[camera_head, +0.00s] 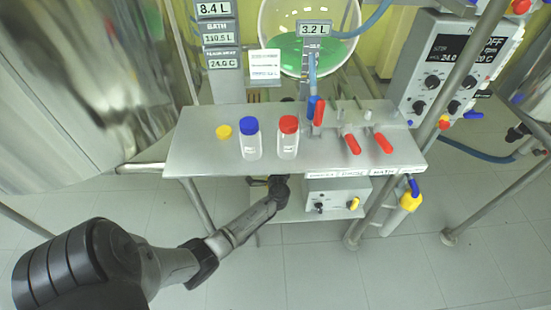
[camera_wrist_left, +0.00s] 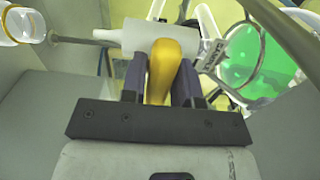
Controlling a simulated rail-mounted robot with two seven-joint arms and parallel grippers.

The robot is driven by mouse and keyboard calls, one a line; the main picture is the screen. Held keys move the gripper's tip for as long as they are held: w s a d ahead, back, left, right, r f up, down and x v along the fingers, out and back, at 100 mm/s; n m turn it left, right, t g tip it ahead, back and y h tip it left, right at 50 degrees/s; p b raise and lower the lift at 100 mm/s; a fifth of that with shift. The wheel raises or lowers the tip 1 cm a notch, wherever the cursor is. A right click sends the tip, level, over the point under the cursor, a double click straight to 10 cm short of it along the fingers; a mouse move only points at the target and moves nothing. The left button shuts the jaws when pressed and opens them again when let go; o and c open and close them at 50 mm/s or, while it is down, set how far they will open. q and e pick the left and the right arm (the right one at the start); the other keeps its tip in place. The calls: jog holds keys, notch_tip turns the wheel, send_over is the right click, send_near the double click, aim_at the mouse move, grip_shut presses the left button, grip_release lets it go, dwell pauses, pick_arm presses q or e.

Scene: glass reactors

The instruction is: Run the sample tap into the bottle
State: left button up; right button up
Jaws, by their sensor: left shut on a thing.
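My left arm reaches from the lower left to the underside of the steel shelf (camera_head: 200,155) in the head view, where the left gripper (camera_head: 279,185) is partly hidden. In the left wrist view the left gripper (camera_wrist_left: 160,80) is shut on a yellow handle (camera_wrist_left: 165,62), one dark finger on each side. A pale cylinder (camera_wrist_left: 140,35) lies just behind the handle. A clear round vessel with a yellow ring (camera_wrist_left: 20,22), perhaps a bottle, shows at the upper left.
A blue-capped bottle (camera_head: 250,138), a red-capped bottle (camera_head: 288,137) and a loose yellow cap (camera_head: 223,131) stand on the shelf, with red-handled valves (camera_head: 352,144) at right. A glass vessel with green liquid (camera_head: 290,48) is behind. A control box (camera_head: 335,193) hangs below.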

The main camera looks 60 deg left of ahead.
pick_arm(q)
jog(key=o, duration=0.8)
jog(key=shift+s+d, duration=0.1)
jog(key=shift+d, duration=0.05)
jog(key=p+v, duration=0.4)
jog(key=v, duration=0.9)
jog(key=shift+s+d, duration=0.2)
jog(key=shift+d, duration=0.05)
